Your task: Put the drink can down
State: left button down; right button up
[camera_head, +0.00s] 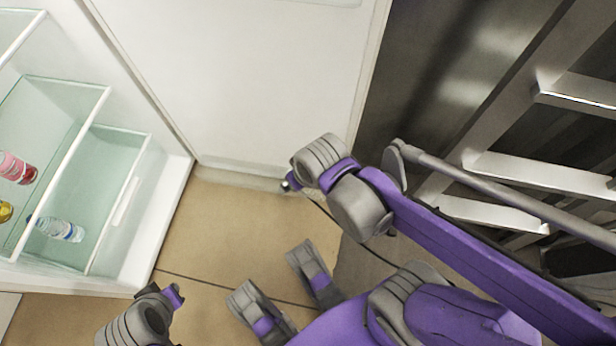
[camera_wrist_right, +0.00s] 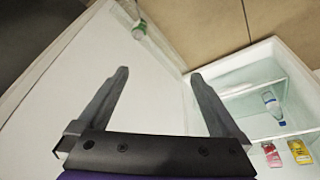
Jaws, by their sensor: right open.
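My right gripper (camera_wrist_right: 158,72) is open in the right wrist view, with nothing between its fingers. The white fridge door (camera_wrist_right: 130,95) lies behind them. In the head view my right wrist is over the door's lower edge and its fingers are hidden. In the head view the red one (camera_head: 17,168) and part of the yellow one (camera_head: 5,211) show at the far left. I cannot tell which can the task names. My left gripper's fingers do not show.
A clear bottle (camera_head: 60,229) with a blue label is in the fridge (camera_head: 172,215). A small green and white container (camera_wrist_right: 140,30) shows near the open door's (camera_head: 230,80) edge. Metal racks (camera_head: 500,170) are at the right. The tan floor (camera_head: 215,225) between is partly clear.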

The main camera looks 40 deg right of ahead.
jog(key=shift+t, duration=0.3)
jog(key=s, duration=0.4)
jog(key=shift+a, duration=0.3)
